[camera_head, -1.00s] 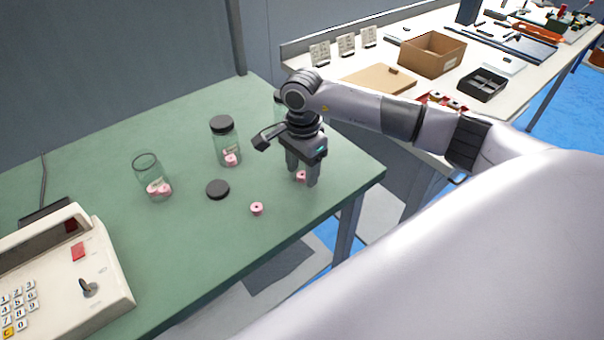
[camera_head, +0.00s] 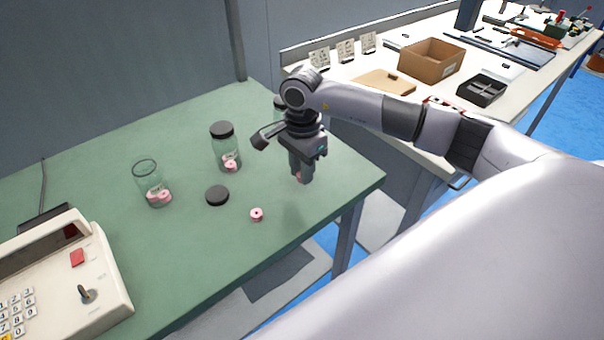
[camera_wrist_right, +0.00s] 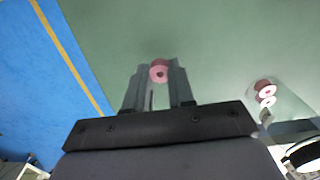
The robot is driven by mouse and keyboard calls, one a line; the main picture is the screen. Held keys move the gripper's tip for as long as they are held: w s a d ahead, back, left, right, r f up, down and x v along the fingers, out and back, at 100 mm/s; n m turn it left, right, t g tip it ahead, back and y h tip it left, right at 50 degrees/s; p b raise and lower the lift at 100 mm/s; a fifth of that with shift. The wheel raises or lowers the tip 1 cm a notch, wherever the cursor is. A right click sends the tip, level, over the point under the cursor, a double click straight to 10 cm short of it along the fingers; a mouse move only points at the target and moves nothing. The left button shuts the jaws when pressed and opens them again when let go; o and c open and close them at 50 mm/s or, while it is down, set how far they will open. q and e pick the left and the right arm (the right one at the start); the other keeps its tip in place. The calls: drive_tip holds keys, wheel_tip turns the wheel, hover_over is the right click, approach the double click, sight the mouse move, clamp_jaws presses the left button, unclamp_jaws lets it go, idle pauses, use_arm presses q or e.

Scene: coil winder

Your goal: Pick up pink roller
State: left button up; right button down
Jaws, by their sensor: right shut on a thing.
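My right gripper (camera_head: 301,176) is over the right part of the green table, fingers pointing down. It is shut on a pink roller (camera_wrist_right: 159,71), which shows between the fingertips in the right wrist view. In the head view the fingers mostly hide this roller. Another pink roller (camera_head: 256,214) lies loose on the table, to the left of the gripper and nearer the front edge. My left gripper is not in view.
An open glass jar (camera_head: 147,176) with pink rollers stands at left. A black-lidded jar (camera_head: 222,133) also holds rollers. A loose black lid (camera_head: 217,196) lies between. Another jar is partly hidden behind my arm. A beige keypad machine (camera_head: 85,270) stands front left.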

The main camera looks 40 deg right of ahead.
wheel_tip(320, 180, up, 18)
drive_tip(key=shift+r, duration=0.15)
idle(0.3)
